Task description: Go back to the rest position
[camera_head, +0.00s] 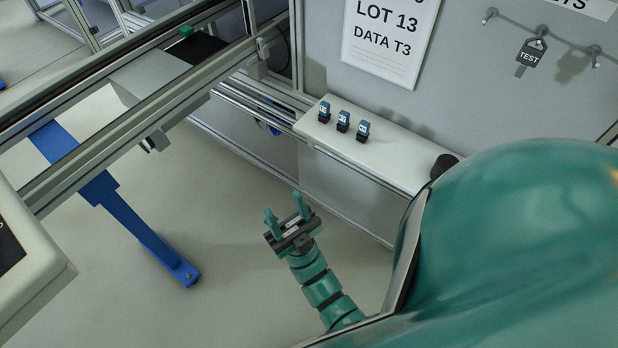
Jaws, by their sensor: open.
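My gripper (286,215) is at the centre of the head view, with its two green fingers pointing up and apart. It is open and nothing shows between the fingers. It appears over the pale floor, in front of the white shelf (398,165). The green arm links behind it run down to the lower right. My large green body part covers the lower right of the picture and hides what lies behind it.
Several things border the space: three small blue-and-black items (343,121) on the shelf, a dark round object (444,165) at its right end, an aluminium conveyor frame (140,110) at upper left and a blue leg (140,228). Pale floor (220,290) lies clear left of my gripper.

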